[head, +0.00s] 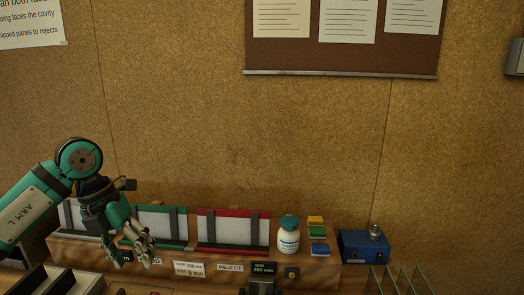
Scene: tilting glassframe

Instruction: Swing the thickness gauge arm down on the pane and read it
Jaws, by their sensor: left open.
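My left gripper (132,252) comes in from the left, pointing down at the front edge of the wooden bench; its fingers are apart and nothing shows between them. Behind it, a dark display (124,259) is mostly hidden, with only a little lettering showing. A second small dark display (263,268) with green figures stands further right, above a grey block cut by the bottom edge. I cannot make out the thickness gauge arm or tell which pane belongs to it. My right gripper is not in view.
Racks with white panels, a green-framed one (160,222) and a red-framed one (233,229), stand along the back. A white bottle (288,238), coloured blocks (316,233) and a blue box (363,247) are to the right. A REJECT label (231,268) is in front.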

